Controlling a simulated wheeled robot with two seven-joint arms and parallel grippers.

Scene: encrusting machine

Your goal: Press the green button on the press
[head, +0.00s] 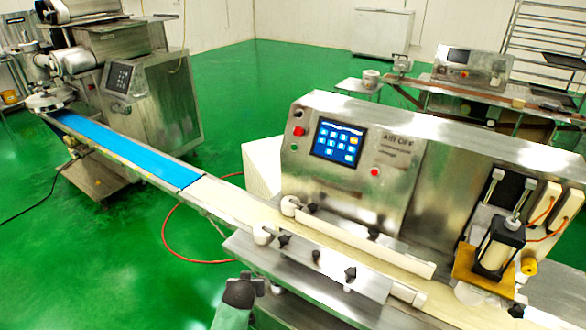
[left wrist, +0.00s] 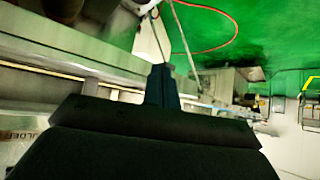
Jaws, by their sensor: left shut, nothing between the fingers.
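The press (head: 408,200) is a steel machine at the right of the head view. Its front panel has a blue touch screen (head: 339,142). Left of the screen, a small green button (head: 294,147) sits below a red button (head: 298,131). My left gripper (head: 254,284) is at the bottom of the head view, low in front of the press and apart from the panel. In the left wrist view its dark fingers (left wrist: 162,86) are together and empty. The green button cannot be made out in the wrist view. My right gripper is in neither view.
A conveyor with a blue belt (head: 125,148) runs from a machine (head: 150,95) at the back left to the press. Its rails and knobs (head: 316,256) lie between my gripper and the panel. A red hose (head: 168,238) lies on the green floor, open at left.

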